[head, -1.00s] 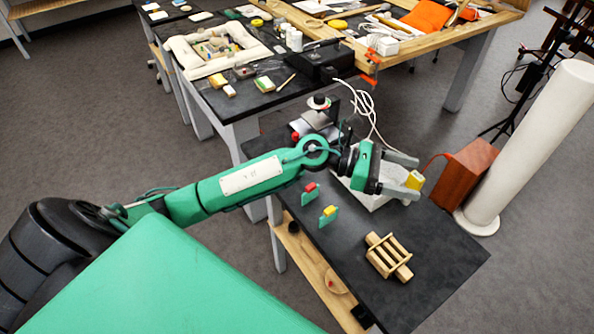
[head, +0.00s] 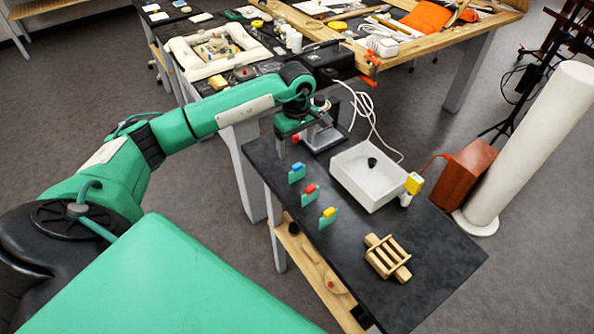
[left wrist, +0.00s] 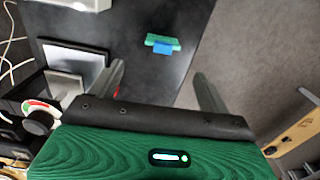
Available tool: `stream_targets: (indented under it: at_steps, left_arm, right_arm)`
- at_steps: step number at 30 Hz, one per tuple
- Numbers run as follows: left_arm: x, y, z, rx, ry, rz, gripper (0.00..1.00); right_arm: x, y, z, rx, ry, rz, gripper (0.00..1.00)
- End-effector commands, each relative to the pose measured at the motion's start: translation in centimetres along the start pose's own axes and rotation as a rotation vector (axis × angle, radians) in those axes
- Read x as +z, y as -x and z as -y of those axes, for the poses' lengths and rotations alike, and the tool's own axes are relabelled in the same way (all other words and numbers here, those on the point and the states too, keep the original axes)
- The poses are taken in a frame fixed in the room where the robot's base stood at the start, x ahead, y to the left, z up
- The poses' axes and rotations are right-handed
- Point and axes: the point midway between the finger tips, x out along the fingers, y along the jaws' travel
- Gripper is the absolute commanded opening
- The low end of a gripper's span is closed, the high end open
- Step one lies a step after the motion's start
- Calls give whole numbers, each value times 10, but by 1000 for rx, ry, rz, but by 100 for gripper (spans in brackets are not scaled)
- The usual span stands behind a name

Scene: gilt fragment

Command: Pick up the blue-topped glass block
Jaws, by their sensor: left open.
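The blue-topped glass block (head: 297,173) stands upright near the left edge of the dark table, at the far end of a row with a red-topped block (head: 310,193) and a yellow-topped block (head: 328,216). In the left wrist view the blue-topped block (left wrist: 163,44) shows its blue top and greenish body, ahead of the fingers and between their lines. My left gripper (head: 290,143) points down above the table just beyond the block, apart from it. Its two fingers (left wrist: 162,88) are spread with nothing between them. My right gripper is not seen.
A white tray (head: 345,181) with a small black item in it stands right of the blocks. A yellow-and-white object (head: 412,186) is at its right corner. A wooden rack (head: 388,257) lies nearer. A dark-and-silver device (head: 322,137) stands close beside my left gripper.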

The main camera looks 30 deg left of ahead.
Motion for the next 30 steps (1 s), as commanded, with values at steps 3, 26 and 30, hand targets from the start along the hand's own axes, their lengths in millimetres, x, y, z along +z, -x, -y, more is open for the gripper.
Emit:
stream_targets:
  at_steps: [3, 26, 30]
  left_arm:
    - [1, -23, 1, -4, 2, 3, 80]
    - [8, -103, 3, 1, 1, 4, 80]
    - [8, -107, 3, 2, 0, 2, 80]
  right_arm:
    - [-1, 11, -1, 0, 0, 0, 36]
    - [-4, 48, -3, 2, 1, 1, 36]
    - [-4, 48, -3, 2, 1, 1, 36]
